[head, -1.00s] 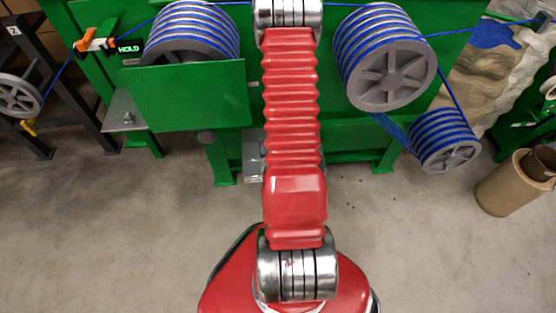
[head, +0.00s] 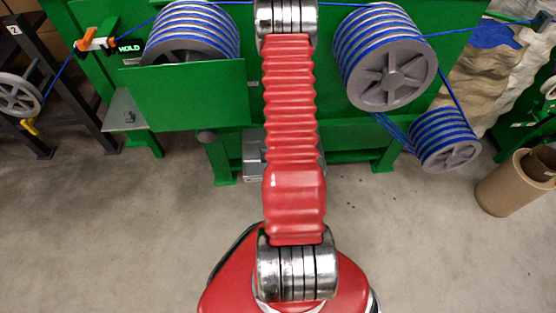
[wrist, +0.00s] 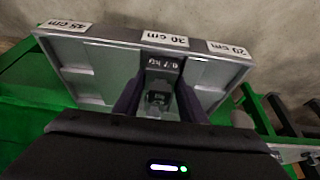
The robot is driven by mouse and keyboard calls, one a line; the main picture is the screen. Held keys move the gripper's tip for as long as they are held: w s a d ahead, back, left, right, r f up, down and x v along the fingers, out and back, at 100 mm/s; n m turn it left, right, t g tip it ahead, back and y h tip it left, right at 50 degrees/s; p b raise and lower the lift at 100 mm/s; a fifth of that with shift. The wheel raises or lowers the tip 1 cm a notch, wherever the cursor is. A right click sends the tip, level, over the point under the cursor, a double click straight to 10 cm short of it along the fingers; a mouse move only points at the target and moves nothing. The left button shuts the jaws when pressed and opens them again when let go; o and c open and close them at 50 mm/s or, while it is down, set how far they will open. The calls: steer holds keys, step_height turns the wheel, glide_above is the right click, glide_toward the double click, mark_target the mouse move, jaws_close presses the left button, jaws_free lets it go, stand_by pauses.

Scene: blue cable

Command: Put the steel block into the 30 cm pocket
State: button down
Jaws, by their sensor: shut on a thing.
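In the wrist view my gripper (wrist: 159,105) is shut on the steel block (wrist: 161,82), a dark grey block with a small weight label on its top. The block is between the two dark fingers, lined up with the "30 cm" label (wrist: 165,39). Beneath it is a grey metal tray (wrist: 100,57) with pockets; the middle pocket is largely hidden by the block and fingers. I cannot tell whether the block is inside the pocket or above it. In the head view my arm hides the gripper and block.
The tray's "45 cm" label (wrist: 66,26) is at left and its "20 cm" label (wrist: 228,48) at right; both outer pockets look empty. In the head view, blue cable drums (head: 390,62) and a green panel (head: 190,95) flank my arm. A cardboard tube (head: 512,185) stands at right.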

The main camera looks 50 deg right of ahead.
steer(key=shift+f, duration=0.35)
steer(key=c, duration=1.2)
jaws_free()
steer(key=shift+r, duration=0.1)
steer(key=shift+o, duration=0.4)
steer(key=shift+r, duration=0.75)
steer(key=v, duration=1.1)
steer(key=shift+r, duration=0.25)
steer(key=shift+s+a, duration=0.1)
